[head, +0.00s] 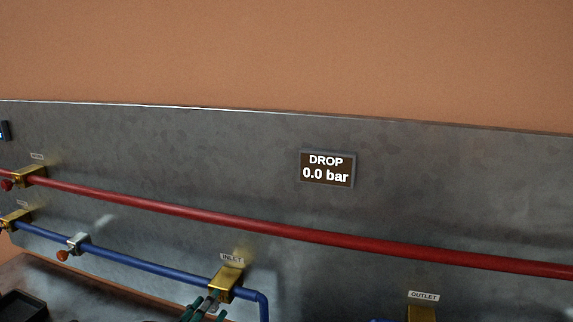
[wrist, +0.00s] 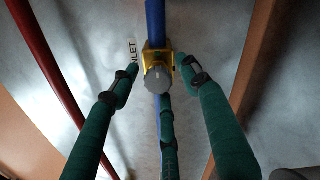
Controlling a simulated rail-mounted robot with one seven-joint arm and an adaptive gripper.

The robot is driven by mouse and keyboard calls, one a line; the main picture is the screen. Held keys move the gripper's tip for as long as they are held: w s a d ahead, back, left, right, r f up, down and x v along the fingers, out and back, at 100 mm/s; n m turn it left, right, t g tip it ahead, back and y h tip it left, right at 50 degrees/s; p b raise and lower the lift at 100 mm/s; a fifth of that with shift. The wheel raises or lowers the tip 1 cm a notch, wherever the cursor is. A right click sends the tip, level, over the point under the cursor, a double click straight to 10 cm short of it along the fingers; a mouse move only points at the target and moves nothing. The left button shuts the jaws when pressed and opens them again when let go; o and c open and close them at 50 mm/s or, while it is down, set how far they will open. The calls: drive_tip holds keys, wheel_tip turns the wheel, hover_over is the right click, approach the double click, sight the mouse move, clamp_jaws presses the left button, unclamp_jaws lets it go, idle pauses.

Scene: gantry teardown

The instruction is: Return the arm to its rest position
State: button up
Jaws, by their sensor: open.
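My gripper (wrist: 160,95) has green fingers and is open. In the wrist view its outer fingers stand left and right of the brass inlet valve (wrist: 152,58) with its round grey knob (wrist: 159,79), with visible gaps to the knob. A third finger lies below the knob; whether it touches the knob I cannot tell. In the head view my gripper (head: 203,308) shows only in part at the bottom edge, just in front of the brass inlet valve (head: 228,280). Nothing is seen held.
A red pipe (head: 300,234) runs across the grey metal panel (head: 420,190), above a blue pipe (head: 150,265). The DROP display (head: 327,169) reads 0.0 bar. A brass outlet fitting (head: 422,313) is at lower right. A dark tray (head: 22,308) sits at lower left.

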drive_tip(key=v, duration=1.1)
drive_tip(key=x, duration=1.2)
drive_tip(key=shift+d, duration=0.1)
drive_tip(key=shift+w+f+m+b, duration=0.1)
drive_tip(key=shift+f+m+b, duration=0.15)
drive_tip(key=shift+m+b, duration=0.4)
drive_tip(key=m, duration=0.2)
drive_tip(key=m+b, duration=0.1)
drive_tip(key=m, duration=0.1)
drive_tip(key=shift+r+m+b, duration=0.2)
drive_tip(key=shift+m+b, duration=0.05)
drive_tip(key=shift+b, duration=0.05)
drive_tip(key=m, duration=0.2)
drive_tip(key=shift+m+b, duration=0.3)
drive_tip(key=m, duration=0.3)
drive_tip(key=shift+r+m, duration=0.25)
drive_tip(key=shift+m, duration=0.15)
drive_tip(key=m+p, duration=0.1)
drive_tip(key=m, duration=0.4)
drive_tip(key=shift+r+p, duration=0.1)
drive_tip(key=shift+p, duration=0.25)
drive_tip(key=shift+s+a+m+b, duration=0.15)
drive_tip(key=shift+s+a+b, duration=0.15)
drive_tip(key=shift+s, duration=0.45)
drive_tip(key=shift+s+a+m+b, duration=0.15)
drive_tip(key=shift+s+a+b, duration=0.1)
drive_tip(key=shift+s, duration=0.55)
